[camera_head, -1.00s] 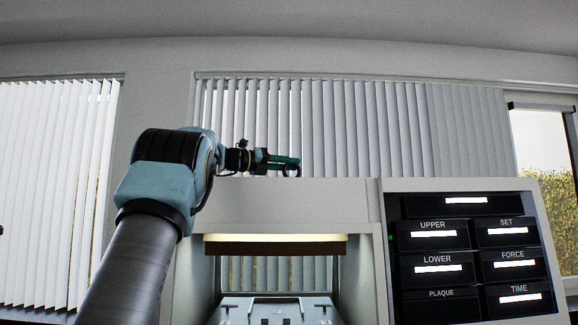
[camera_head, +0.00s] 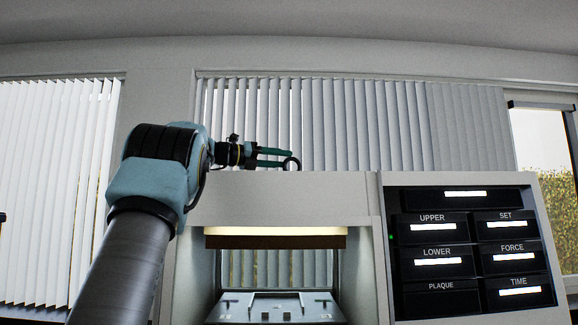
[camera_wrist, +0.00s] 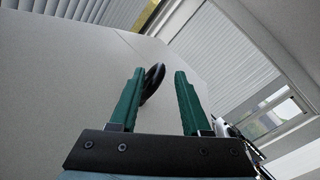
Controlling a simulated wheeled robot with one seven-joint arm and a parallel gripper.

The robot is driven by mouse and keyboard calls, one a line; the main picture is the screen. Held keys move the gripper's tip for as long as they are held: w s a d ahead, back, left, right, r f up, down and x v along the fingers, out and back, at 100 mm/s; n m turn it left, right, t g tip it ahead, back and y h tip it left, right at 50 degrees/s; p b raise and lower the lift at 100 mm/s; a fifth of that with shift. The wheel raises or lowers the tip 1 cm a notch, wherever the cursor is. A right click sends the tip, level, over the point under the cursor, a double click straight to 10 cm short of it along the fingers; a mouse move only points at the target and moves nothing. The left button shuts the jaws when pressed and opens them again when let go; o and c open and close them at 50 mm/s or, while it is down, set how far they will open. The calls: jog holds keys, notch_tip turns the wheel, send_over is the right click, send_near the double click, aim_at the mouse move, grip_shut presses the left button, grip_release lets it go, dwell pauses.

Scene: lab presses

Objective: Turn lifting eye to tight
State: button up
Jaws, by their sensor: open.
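The lifting eye (camera_head: 299,164) is a small black ring standing on top of the pale press (camera_head: 275,200). In the wrist view the same ring (camera_wrist: 154,80) looks narrow and tilted, close to the left finger, which hides part of it. My gripper (camera_head: 288,159) reaches in from the left just above the press top, its green fingertips at the ring in the head view. In the wrist view my gripper (camera_wrist: 160,73) is open, with a clear gap between the right finger and the ring. The ring's base is not clearly visible.
The press has a lit opening with a grey plate (camera_head: 270,308) below. A control panel (camera_head: 470,250) with black displays stands at the right. The press top (camera_wrist: 60,75) is flat and bare around the ring. Blinds (camera_head: 350,120) hang behind.

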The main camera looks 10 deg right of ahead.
jog(key=b+v, duration=0.2)
jog(key=v, duration=0.5)
jog(key=shift+a+b, duration=0.25)
jog(key=shift+b, duration=0.05)
